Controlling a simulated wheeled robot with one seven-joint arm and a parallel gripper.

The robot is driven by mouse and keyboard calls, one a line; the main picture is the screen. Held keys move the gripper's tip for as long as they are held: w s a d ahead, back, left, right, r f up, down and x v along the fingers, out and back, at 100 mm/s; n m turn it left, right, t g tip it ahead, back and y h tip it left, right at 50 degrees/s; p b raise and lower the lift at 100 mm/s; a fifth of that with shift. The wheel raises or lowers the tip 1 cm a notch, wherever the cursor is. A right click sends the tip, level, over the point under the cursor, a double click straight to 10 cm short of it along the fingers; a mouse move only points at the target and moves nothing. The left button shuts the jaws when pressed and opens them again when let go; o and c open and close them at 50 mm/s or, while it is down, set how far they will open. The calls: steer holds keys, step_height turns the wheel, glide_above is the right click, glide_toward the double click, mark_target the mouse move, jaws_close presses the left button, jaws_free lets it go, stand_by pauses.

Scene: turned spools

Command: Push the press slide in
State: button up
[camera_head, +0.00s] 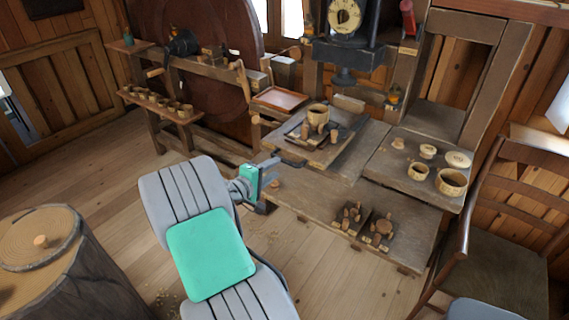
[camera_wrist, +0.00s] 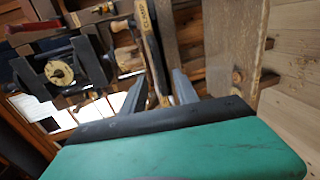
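The press (camera_head: 344,55) stands at the back, with a round pale dial and a dark ram block below it. The press slide seems to be the wooden board (camera_head: 345,165) sticking out below the press; it carries a dark tray and a turned wooden bowl (camera_head: 318,113). My gripper (camera_head: 276,171) is in front of the bench, at the left of the slide's near edge, apparently apart from it.
A red-brown tray (camera_head: 280,99) lies left of the slide. Several turned cups and lids stand on the right board (camera_head: 400,183). Small dark holders (camera_head: 378,230) sit on the lower shelf. A chair (camera_head: 490,220) is at right, a stump (camera_head: 60,260) at left.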

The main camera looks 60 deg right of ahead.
mark_target(285, 161)
steer(key=p+x, duration=0.1)
steer(key=x, duration=0.6)
steer(key=shift+r, duration=0.1)
steer(key=shift+c, duration=0.6)
jaws_close()
stand_by(0.5)
